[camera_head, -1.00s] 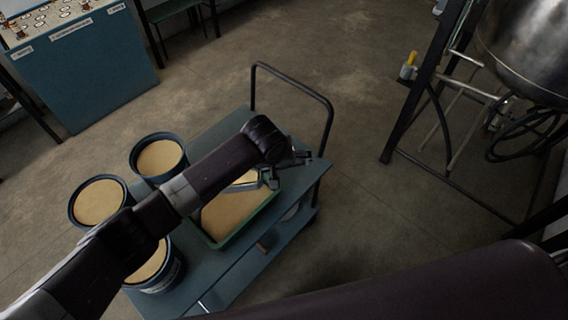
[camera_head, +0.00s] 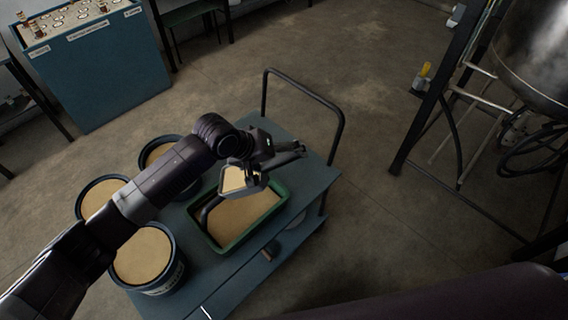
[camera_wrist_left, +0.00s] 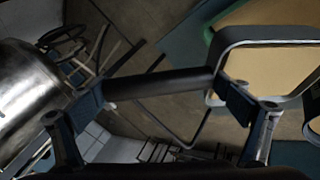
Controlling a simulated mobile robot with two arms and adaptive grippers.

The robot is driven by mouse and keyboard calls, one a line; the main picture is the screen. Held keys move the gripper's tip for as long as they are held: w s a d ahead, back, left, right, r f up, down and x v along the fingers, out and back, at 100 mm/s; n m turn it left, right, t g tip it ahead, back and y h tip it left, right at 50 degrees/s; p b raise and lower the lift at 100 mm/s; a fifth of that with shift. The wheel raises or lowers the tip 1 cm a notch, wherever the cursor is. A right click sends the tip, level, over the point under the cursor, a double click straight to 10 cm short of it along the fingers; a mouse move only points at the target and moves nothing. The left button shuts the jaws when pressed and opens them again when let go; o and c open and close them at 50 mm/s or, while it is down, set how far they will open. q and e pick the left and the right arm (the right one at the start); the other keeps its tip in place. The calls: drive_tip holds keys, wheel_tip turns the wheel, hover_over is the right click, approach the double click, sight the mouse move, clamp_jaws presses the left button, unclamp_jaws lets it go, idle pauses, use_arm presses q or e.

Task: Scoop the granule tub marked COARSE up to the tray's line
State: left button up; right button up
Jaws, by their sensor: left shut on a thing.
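My left gripper (camera_head: 268,168) is above the green tray (camera_head: 279,207), shut on the dark handle (camera_wrist_left: 160,84) of a scoop. The scoop's grey-rimmed bowl (camera_wrist_left: 265,36) shows tan inside; whether that is a load is unclear. It also shows in the head view (camera_head: 234,179), over the tray's far left part. Tan granules (camera_head: 240,214) cover the tray floor; no line is readable. Three dark blue tubs of tan granules stand left of it: a front one (camera_head: 143,256), a left one (camera_head: 98,196) and a far one (camera_head: 156,150). The front tub's label is unreadable. My right gripper is not in view.
Tray and tubs stand on a blue cart (camera_head: 308,178) with a dark push handle (camera_head: 303,84). A blue cabinet (camera_head: 105,75) is at the far left. A metal vessel (camera_head: 535,62) on a dark frame stands at right. Open floor lies between.

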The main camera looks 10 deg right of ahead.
use_arm(q)
drive_tip(key=shift+w+a+r+h+b, duration=0.2)
drive_tip(key=shift+a+r+h+b, duration=0.7)
drive_tip(key=shift+b, duration=0.3)
drive_tip(key=shift+w+a+r+n+h+b, duration=0.15)
drive_tip(key=shift+a+r+h+b, duration=0.4)
drive_tip(key=shift+b, duration=0.55)
drive_tip(key=shift+w+a+r+n+h+b, duration=0.1)
drive_tip(key=shift+a+r+n+h+b, duration=0.2)
drive_tip(key=shift+a+b, duration=0.6)
drive_tip(key=shift+w+a+r+n+h+b, duration=0.15)
drive_tip(key=shift+a+r+h+b, duration=0.2)
drive_tip(key=shift+a+h+b, duration=0.5)
drive_tip(key=shift+w+a+r+n+h+b, duration=0.15)
drive_tip(key=shift+a+r+h+b, duration=0.25)
drive_tip(key=shift+a+b, duration=0.75)
drive_tip(key=shift+w+a+r+n+h+b, duration=0.2)
drive_tip(key=shift+a+h+b, duration=0.5)
drive_tip(key=shift+b, duration=0.65)
drive_tip(key=shift+s+r, duration=0.1)
drive_tip(key=shift+s, duration=0.05)
